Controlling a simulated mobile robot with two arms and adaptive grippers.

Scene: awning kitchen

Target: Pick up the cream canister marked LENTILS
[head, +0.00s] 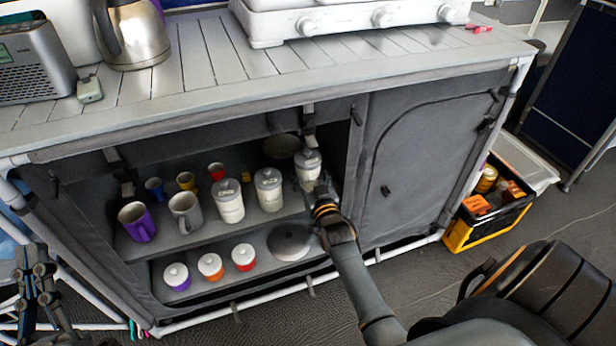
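Three cream canisters with grey lids stand on the upper shelf of the open cabinet: a left one (229,203), a middle one (269,190) and a right one (308,162). Their labels are too small to read, so I cannot tell which is marked LENTILS. My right gripper (314,190) is at the right canister, in front of its lower part. Its fingers are dark and partly hidden, and I cannot tell whether they close on it. My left gripper (33,258) is open and empty, outside the cabinet at the lower left.
A purple mug (137,222), a grey mug (185,212) and small cups share the upper shelf. Lidded jars (210,266) and a round grey lid-like item (289,242) are below. A closed fabric door (420,150) is right of the opening. A crate (470,230) stands on the floor.

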